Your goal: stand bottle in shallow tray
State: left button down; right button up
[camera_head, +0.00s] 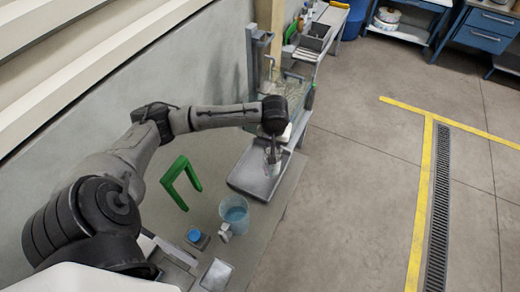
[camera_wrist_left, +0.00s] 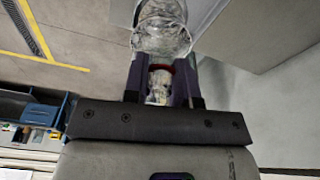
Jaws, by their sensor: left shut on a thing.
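The bottle (camera_head: 272,166) is clear and whitish and hangs below my left gripper (camera_head: 272,142) in the head view. In the left wrist view the clear bottle (camera_wrist_left: 162,35) has a red band near its neck, between the two fingers of my left gripper (camera_wrist_left: 162,72), which is shut on it. The shallow tray (camera_head: 243,182) is grey and lies on the bench. The bottle appears over the tray's far right part; I cannot tell whether its base touches the tray. My right gripper is not in view.
A green bracket-shaped frame (camera_head: 181,168) stands left of the tray. A jug with blue contents (camera_head: 236,217) stands nearer, beside a blue round piece (camera_head: 194,235). A grey bench with bins (camera_head: 313,42) lies beyond. The floor at right is clear.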

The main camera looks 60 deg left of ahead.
pick_arm(q)
jog(key=s+a+f, duration=0.1)
jog(key=a+f, duration=0.6)
jog(key=f, duration=0.1)
jog(key=shift+f+p, duration=0.15)
jog(key=shift+p, duration=0.25)
jog(key=shift+s, duration=0.1)
jog(key=c, duration=0.9)
grip_release()
jog(key=shift+f, duration=0.1)
jog(key=r, duration=0.4)
jog(key=s+d+r, duration=0.1)
jog(key=r, duration=0.7)
jog(key=shift+s+d+r, duration=0.1)
jog(key=shift+s+d, duration=0.05)
